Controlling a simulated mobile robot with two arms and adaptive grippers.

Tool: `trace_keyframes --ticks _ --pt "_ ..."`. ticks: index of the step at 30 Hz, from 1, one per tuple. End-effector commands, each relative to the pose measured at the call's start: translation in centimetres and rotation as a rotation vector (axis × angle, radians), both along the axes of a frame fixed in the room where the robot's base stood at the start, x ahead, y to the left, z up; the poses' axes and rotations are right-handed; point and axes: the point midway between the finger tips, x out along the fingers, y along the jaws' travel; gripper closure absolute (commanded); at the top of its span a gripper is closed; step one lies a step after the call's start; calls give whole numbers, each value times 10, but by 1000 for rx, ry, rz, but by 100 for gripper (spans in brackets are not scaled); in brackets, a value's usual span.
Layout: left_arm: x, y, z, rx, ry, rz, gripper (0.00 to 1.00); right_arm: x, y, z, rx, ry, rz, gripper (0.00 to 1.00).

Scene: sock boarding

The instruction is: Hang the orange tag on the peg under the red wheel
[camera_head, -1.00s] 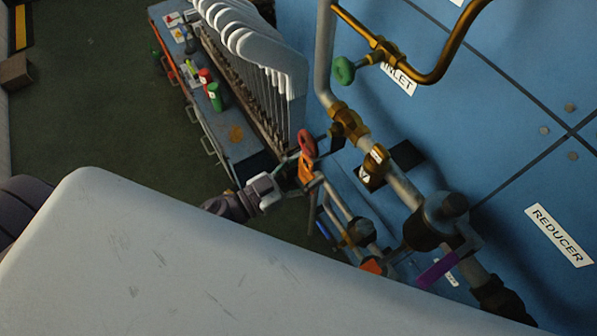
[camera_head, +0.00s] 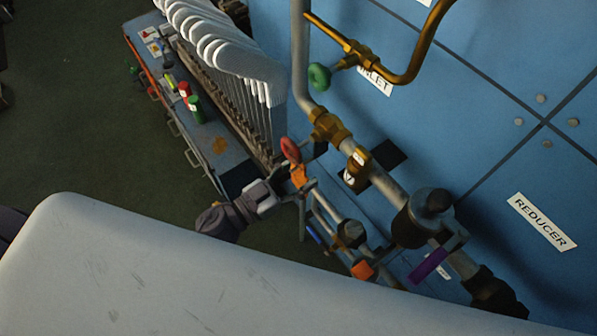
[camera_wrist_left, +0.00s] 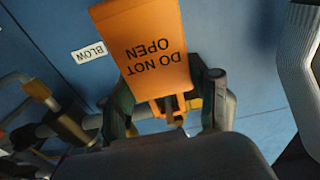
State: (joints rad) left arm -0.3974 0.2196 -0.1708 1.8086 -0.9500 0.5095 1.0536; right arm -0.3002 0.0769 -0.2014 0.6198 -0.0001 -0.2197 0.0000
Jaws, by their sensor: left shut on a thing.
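The red wheel (camera_head: 290,150) is near the middle of the head view, on the pipework beside the blue wall. The orange tag (camera_head: 299,175) is just below it. In the left wrist view the tag (camera_wrist_left: 148,45) reads "DO NOT OPEN" upside down, and its narrow end lies between the fingers. My left gripper (camera_head: 283,184) is shut on the tag; its fingers also show in the wrist view (camera_wrist_left: 168,100). I cannot make out the peg under the red wheel, or whether the tag touches it. My right gripper is not in view.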

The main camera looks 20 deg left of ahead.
Motion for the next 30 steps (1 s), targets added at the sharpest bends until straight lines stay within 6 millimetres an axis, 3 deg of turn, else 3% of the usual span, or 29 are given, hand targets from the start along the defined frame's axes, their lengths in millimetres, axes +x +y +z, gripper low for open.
trace_keyframes --ticks 5,6,10,22,30 --pt "0 0 0 0 0 0 69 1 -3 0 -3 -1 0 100" --pt "0 0 0 0 0 0 33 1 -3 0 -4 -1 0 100" --pt "0 0 0 0 0 0 11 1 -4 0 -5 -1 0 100" --pt "-4 3 -1 1 2 0 10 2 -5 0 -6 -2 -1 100" --pt "-42 32 -5 2 6 0 10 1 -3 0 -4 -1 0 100"
